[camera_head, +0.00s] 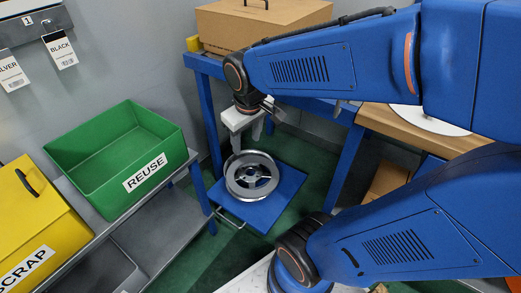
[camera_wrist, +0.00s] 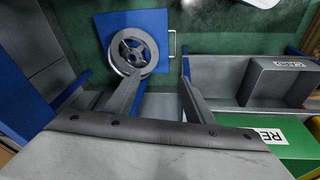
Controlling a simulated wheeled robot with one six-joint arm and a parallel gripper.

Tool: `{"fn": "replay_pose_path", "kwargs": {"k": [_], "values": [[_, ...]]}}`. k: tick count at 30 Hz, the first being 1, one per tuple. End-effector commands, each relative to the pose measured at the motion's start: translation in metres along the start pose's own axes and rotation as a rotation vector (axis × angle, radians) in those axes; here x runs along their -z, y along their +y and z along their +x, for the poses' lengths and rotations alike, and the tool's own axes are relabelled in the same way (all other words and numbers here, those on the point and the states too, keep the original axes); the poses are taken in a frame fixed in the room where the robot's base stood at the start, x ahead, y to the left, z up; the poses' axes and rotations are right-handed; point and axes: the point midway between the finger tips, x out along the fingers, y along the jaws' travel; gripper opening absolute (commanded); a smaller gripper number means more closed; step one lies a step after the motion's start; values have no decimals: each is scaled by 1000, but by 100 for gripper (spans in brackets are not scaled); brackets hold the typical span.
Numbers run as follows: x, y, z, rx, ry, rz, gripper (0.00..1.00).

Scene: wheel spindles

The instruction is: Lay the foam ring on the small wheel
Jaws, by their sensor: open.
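A silver spoked wheel (camera_head: 251,177) lies flat on a blue square platform (camera_head: 284,186) low near the floor. It also shows in the wrist view (camera_wrist: 134,51), beyond my left finger. I cannot tell whether it is the small wheel. I see no foam ring that I can identify in either view. My gripper (camera_head: 247,138) hangs above and behind the wheel in the head view, apart from it. In the wrist view my gripper (camera_wrist: 160,92) has its two fingers wide apart with nothing between them.
A green REUSE bin (camera_head: 115,155) and a yellow SCRAP box (camera_head: 38,225) stand on a grey shelf at left. A cardboard box (camera_head: 255,22) sits on the blue-legged bench behind. A white disc (camera_head: 432,120) lies on the wooden bench top, partly hidden by my arm.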

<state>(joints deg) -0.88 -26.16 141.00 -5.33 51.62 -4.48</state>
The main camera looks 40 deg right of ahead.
Motion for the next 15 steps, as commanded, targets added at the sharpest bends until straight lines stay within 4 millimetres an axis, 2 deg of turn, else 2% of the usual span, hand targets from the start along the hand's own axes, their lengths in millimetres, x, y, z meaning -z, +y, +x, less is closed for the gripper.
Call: {"fn": "replay_pose_path", "kwargs": {"k": [6,15], "values": [[-36,-9,-32,22,91,76,49],[-71,-20,-54,51,169,144,49]]}}
